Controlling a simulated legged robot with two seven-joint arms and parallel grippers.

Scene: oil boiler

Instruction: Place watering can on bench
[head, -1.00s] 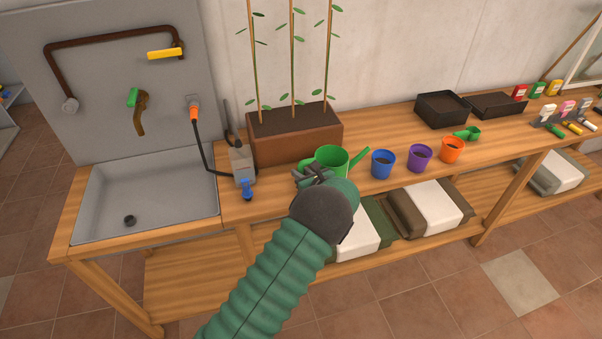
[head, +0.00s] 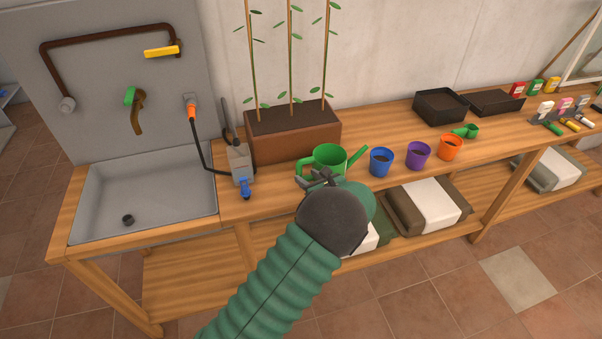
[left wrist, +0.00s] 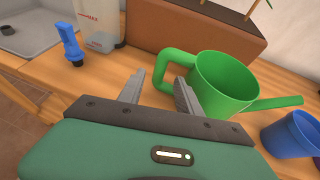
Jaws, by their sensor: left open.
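The green watering can (head: 331,159) stands upright on the wooden bench (head: 273,180), in front of the brown planter. Its spout points right and its handle points left. In the left wrist view the can (left wrist: 224,84) is just beyond my fingers, with its handle (left wrist: 167,68) near and partly behind the right finger. My left gripper (head: 318,179) is open and empty, at the near side of the can; it also shows in the left wrist view (left wrist: 158,92). Whether a finger touches the can I cannot tell. My right gripper is not in view.
Blue (head: 381,162), purple (head: 418,155) and orange (head: 450,147) pots stand right of the can. A planter (head: 293,137) with tall stakes stands behind it. A container with a blue tap (head: 241,165) and the sink (head: 147,195) are to the left.

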